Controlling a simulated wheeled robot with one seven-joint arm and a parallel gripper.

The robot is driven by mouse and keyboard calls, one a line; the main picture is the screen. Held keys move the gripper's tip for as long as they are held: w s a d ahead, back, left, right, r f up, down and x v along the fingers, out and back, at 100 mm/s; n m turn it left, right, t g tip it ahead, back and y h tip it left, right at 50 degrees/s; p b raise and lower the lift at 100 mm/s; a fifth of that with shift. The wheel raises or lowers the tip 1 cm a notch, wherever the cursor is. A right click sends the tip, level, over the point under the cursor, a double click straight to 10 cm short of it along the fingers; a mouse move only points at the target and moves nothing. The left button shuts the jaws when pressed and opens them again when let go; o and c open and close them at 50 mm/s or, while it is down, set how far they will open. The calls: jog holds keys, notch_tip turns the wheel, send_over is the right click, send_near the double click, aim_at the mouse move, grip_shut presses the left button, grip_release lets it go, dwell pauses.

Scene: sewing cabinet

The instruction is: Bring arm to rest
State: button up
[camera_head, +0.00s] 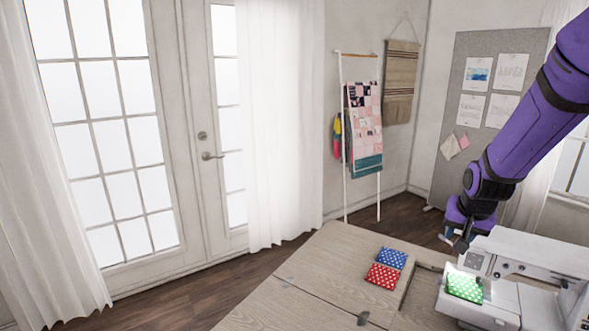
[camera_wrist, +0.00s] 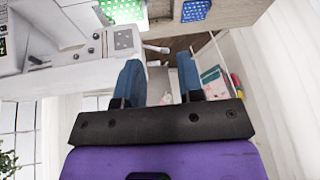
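My purple arm reaches down from the upper right in the head view. My gripper (camera_head: 461,241) is just behind the white sewing machine (camera_head: 540,250), beyond the table edge. In the wrist view my gripper (camera_wrist: 159,78) has its two blue-grey fingers spread apart with nothing between them. In the head view its fingertips are partly hidden and small. In the wrist view the sewing machine (camera_wrist: 90,48) is at the left, close to the left finger; I cannot tell the exact gap.
A green dotted cloth (camera_head: 464,287) lies on the machine's bed. Blue (camera_head: 392,258) and red (camera_head: 383,276) dotted cloths lie on the wooden cabinet top (camera_head: 320,275), whose left part is mostly clear. A grey pinboard (camera_head: 487,110) and a quilt rack (camera_head: 343,150) stand behind.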

jog(key=s+a+r+n+y, duration=0.1)
jog(key=s+a+r+n, duration=0.3)
jog(key=s+r, duration=0.85)
jog(key=s+a+r, duration=0.2)
jog(key=s, duration=0.6)
jog(key=s+a+r+n, duration=0.1)
jog(key=s+a+r, duration=0.1)
jog(key=s, duration=0.5)
jog(key=shift+s+a+r+t, duration=0.3)
jog(key=shift+s+a+r, duration=0.1)
jog(key=shift+r, duration=0.4)
jog(key=shift+a, duration=0.15)
